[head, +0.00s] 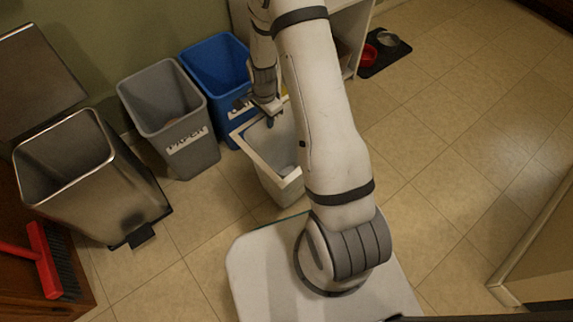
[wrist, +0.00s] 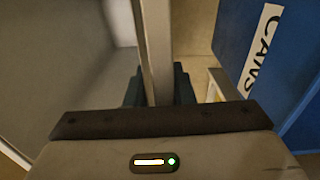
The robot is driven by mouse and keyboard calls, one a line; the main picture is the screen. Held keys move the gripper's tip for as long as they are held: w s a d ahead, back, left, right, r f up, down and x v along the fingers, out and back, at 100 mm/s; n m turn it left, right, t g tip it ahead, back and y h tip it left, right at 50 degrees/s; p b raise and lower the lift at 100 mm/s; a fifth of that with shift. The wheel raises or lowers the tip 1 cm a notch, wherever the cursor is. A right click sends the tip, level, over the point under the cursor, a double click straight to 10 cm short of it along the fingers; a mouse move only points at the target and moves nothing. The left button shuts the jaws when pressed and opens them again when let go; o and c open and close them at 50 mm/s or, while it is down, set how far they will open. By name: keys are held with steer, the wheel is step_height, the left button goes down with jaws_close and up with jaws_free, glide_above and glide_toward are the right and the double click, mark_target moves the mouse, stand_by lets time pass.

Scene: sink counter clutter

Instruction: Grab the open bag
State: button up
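A white bin (head: 262,163) with an open top stands on the floor in front of the blue bin. Its inside looks pale grey; I cannot clearly tell a separate bag from its wall. My gripper (head: 270,121) points down at the bin's back rim. In the wrist view my gripper (wrist: 158,88) has its two dark fingers apart, one on each side of a pale upright strip (wrist: 153,40), which looks like the rim. The fingertips are partly hidden, and I see no clear grip on it. My arm hides the bin's right side.
A blue bin (head: 213,72), labelled CANS in the wrist view (wrist: 290,50), stands close behind. A grey PAPER bin (head: 186,155) and an open metal bin (head: 85,185) stand left. A red brush (head: 45,262) is lower left. Bowls on a mat (head: 385,58) lie back right. Floor at right is clear.

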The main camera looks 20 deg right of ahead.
jaws_close()
